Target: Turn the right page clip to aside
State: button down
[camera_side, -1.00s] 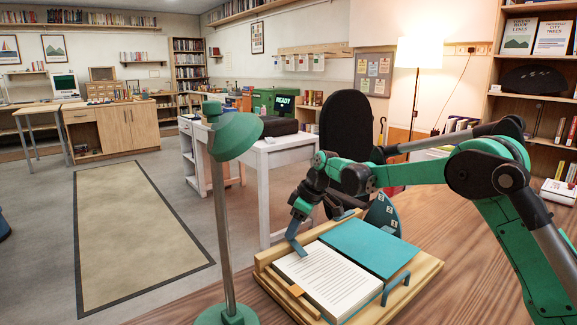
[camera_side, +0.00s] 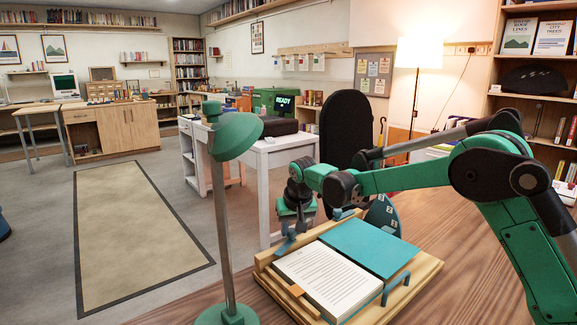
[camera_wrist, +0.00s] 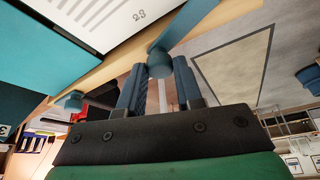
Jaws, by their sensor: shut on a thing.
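A blue page clip (camera_side: 284,246), a short bar on a round knob, is at the far left edge of the wooden book stand (camera_side: 413,283). My gripper (camera_side: 291,230) points down over it. In the wrist view, my gripper (camera_wrist: 158,80) has its two blue fingers closed about the clip's round knob (camera_wrist: 160,63), and the clip's bar (camera_wrist: 187,22) slants up to the right, beside the printed page (camera_wrist: 100,18). The open book's page (camera_side: 325,278) lies flat on the stand; which side the task calls right is not certain from here.
A teal cover (camera_side: 368,247) lies beside the page. A green lamp (camera_side: 222,220) stands left of the stand. Bare tabletop (camera_side: 450,235) shows to the right.

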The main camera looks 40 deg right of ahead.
jog(key=shift+a+m+g+h, duration=0.1)
jog(key=shift+m+g+h, duration=0.2)
jog(key=shift+m, duration=0.8)
jog(key=shift+a+m+g+h, duration=0.15)
jog(key=shift+m+h, duration=0.25)
jog(key=shift+m, duration=0.7)
jog(key=shift+d, duration=0.1)
jog(key=c, duration=0.6)
grip_release()
jog(key=v, duration=0.5)
jog(key=shift+r, duration=0.3)
